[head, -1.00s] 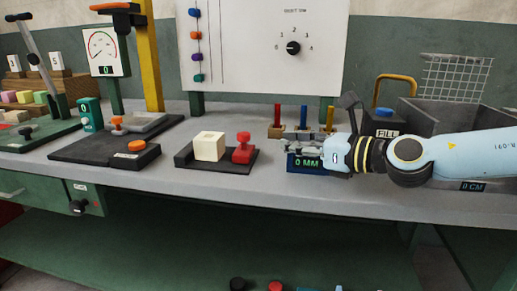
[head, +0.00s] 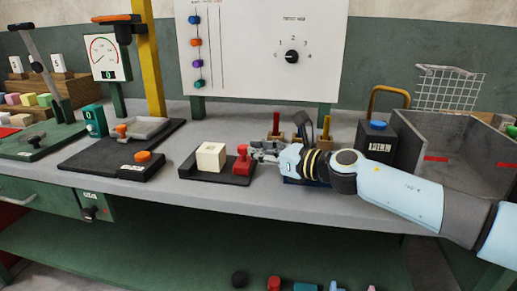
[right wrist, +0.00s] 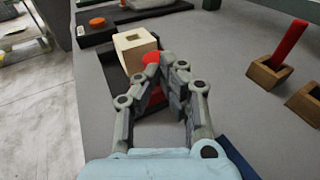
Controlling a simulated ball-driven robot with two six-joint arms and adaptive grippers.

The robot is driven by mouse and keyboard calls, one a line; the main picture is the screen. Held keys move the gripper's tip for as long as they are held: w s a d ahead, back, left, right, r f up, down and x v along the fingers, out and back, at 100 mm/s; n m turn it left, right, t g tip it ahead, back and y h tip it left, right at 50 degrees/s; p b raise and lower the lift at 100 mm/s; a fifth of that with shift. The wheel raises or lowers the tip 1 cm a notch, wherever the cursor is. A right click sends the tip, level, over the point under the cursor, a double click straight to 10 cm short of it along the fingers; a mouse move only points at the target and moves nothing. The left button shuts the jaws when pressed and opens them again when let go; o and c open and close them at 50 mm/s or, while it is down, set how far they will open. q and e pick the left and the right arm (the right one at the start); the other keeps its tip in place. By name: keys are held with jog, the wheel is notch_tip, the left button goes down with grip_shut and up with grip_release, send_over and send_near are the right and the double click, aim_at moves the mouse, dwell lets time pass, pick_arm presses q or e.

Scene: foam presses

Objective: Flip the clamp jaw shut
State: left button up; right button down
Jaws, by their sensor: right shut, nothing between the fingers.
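A cream block (head: 211,156) with a square recess in its top sits on a black base plate (head: 195,171). A red clamp jaw (head: 242,163) with a rounded knob stands upright at the right of the block, a small gap from it. My right gripper (head: 258,151) is shut and empty, close at the right of the red jaw. In the right wrist view, the fingertips (right wrist: 167,64) come together beside the red knob (right wrist: 151,58), and the fingers partly hide the jaw. I cannot tell whether they touch it. My left gripper is not in view.
A blue device (head: 292,181) lies mostly hidden under my right arm. Wooden holders with coloured sticks (head: 325,143) stand behind it. A dark box with a blue button (head: 378,125) and a grey bin (head: 455,150) are at the right. A black plate with an orange button (head: 143,156) lies left.

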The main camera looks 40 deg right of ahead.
aim_at(240, 152)
jog(key=w+a+p, duration=0.2)
jog(key=w, duration=0.1)
jog(key=shift+w+a+r, duration=0.1)
jog(key=shift+a+r, duration=0.1)
jog(key=shift+a, duration=0.1)
jog(key=shift+w+a+f, duration=0.1)
jog(key=shift+w+a, duration=0.1)
jog(key=shift+f, duration=0.1)
